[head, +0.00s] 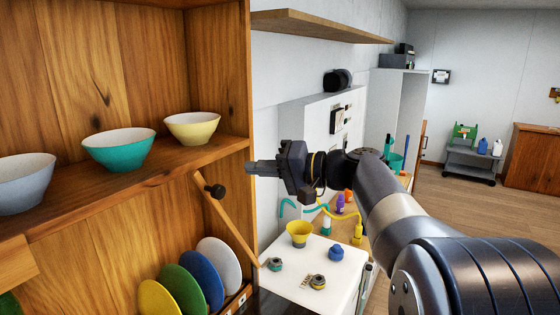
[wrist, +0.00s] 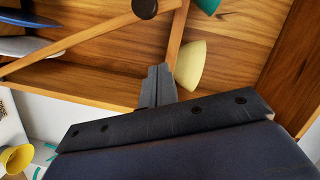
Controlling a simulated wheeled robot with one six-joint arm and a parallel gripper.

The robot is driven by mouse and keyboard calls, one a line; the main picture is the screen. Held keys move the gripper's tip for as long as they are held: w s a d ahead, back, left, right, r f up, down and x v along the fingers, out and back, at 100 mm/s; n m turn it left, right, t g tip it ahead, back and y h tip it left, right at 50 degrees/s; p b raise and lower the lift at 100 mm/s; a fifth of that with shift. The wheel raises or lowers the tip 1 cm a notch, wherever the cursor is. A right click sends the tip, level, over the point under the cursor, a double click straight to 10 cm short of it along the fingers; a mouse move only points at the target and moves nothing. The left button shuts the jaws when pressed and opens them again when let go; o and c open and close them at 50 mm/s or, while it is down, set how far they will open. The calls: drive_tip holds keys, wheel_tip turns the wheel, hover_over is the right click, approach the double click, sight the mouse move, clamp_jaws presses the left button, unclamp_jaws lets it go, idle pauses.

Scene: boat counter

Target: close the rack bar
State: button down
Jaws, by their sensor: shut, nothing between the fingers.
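The rack bar (head: 230,222) is a thin wooden bar with a dark round knob (head: 215,191) near its upper end. It slants down to the right across the front of the plate rack. In the wrist view the bar (wrist: 70,42) runs diagonally at upper left, and the knob (wrist: 145,8) is at the top edge. My gripper (head: 250,167) is shut and empty, up and to the right of the knob in the head view and apart from it. In the wrist view its closed fingertips (wrist: 158,75) point toward the wooden cabinet, below the knob.
Several plates (head: 203,278) stand upright behind the bar. The shelf above holds a grey bowl (head: 25,185), a teal bowl (head: 120,150) and a yellow bowl (head: 192,128). The cabinet's side post (head: 238,80) is close to my gripper. A white counter (head: 320,270) with small items lies below.

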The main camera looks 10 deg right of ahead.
drive_tip(key=shift+s+a+f+p, duration=0.25)
drive_tip(key=shift+a+f, duration=0.1)
drive_tip(key=shift+a, duration=0.35)
drive_tip(key=shift+s+a+f+p, duration=0.2)
drive_tip(key=shift+s+a+f, duration=0.15)
drive_tip(key=shift+a, duration=0.35)
drive_tip(key=shift+s+a+f+p, duration=0.25)
drive_tip(key=shift+a+f, duration=0.1)
drive_tip(key=shift+a, duration=0.35)
drive_tip(key=shift+w, duration=0.1)
